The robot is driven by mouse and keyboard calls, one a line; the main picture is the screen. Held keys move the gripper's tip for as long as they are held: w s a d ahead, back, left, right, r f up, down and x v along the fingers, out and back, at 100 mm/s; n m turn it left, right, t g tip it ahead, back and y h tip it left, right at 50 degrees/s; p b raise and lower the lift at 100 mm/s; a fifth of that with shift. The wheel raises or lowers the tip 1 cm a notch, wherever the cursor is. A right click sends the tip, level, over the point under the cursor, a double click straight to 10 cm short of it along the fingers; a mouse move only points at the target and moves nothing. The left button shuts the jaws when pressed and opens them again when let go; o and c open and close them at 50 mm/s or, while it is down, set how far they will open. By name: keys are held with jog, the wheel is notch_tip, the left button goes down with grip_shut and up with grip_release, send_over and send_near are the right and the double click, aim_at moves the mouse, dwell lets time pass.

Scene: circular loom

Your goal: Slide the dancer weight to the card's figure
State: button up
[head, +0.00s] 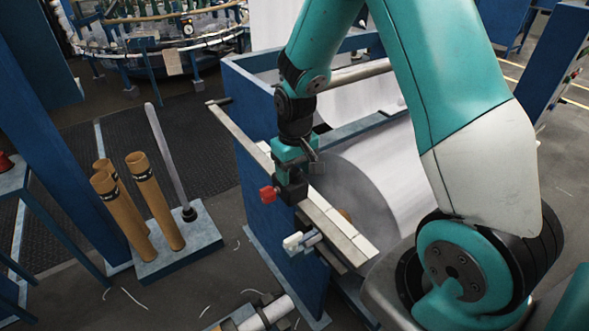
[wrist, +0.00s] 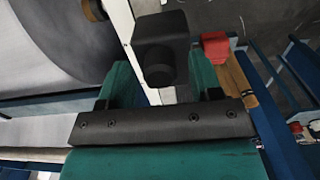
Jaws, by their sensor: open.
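The dancer weight (head: 292,190) is a black block with a red knob (head: 268,194) on its left side. It sits partway along a long pale flat beam (head: 236,139) on the blue frame. My gripper (head: 297,165) is directly above the weight, pointing down. In the wrist view the black weight (wrist: 160,45) shows between the two teal fingers of my open gripper (wrist: 162,80), with the red knob (wrist: 215,47) to the right. I cannot tell whether the fingers touch the weight. No card figure is legible, and scale marks on the beam are too small to read.
A large white roll (head: 370,175) lies in the blue frame (head: 250,165), right of the beam. A pale clamp-like fitting (head: 300,241) projects below the beam. Brown tubes (head: 155,200) and a grey rod (head: 168,155) stand on a base at left. The circular loom is behind.

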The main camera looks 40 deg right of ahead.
jog(key=shift+f, duration=0.25)
grip_shut()
